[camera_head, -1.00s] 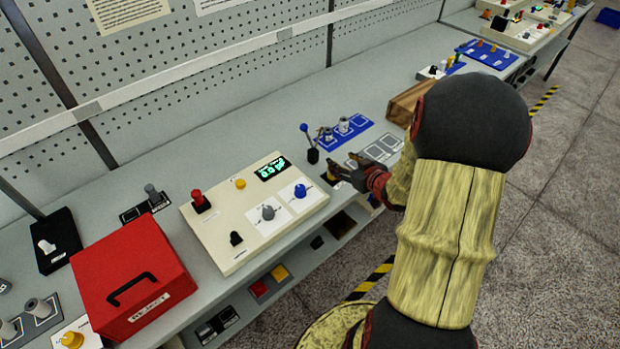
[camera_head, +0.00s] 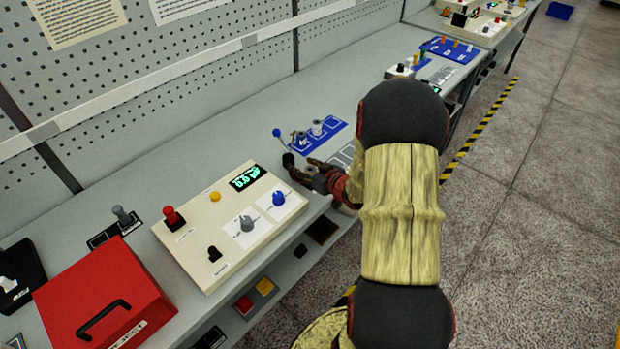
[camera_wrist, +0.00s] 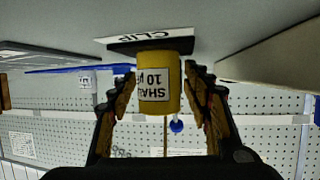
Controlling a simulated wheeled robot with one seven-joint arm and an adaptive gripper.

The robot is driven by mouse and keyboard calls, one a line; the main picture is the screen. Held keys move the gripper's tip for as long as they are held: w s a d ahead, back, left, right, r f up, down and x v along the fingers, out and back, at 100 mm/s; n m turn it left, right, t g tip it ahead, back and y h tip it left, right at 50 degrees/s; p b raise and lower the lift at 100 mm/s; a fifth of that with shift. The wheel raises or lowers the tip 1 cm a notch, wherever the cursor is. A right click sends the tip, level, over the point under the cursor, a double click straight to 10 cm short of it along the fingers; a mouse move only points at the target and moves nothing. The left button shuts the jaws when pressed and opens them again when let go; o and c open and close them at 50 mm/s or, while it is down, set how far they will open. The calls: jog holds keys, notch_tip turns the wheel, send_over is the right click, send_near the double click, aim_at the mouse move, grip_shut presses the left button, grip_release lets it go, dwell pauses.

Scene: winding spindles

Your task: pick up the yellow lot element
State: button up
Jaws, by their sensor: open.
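The yellow lot element is a yellow cylinder (camera_wrist: 173,88) with a white tag reading "SHA… 10", seen upside down in the wrist view. It meets a dark plate (camera_wrist: 150,44) marked "CLIP". My gripper (camera_wrist: 160,80) is open, with one finger on each side of the cylinder and what look like narrow gaps. In the head view my gripper (camera_head: 308,172) is low over the bench, just beyond the cream panel's right end. The cylinder cannot be made out there.
The cream control panel (camera_head: 190,238) with knobs and a lit display is left of my gripper. A blue-knobbed lever (camera_head: 281,143) and a blue tray (camera_head: 334,126) with grey parts stand just behind it. A red box (camera_head: 70,300) is at lower left.

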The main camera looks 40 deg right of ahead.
jog(key=shift+w, duration=0.15)
jog(key=shift+c, duration=1.4)
grip_shut()
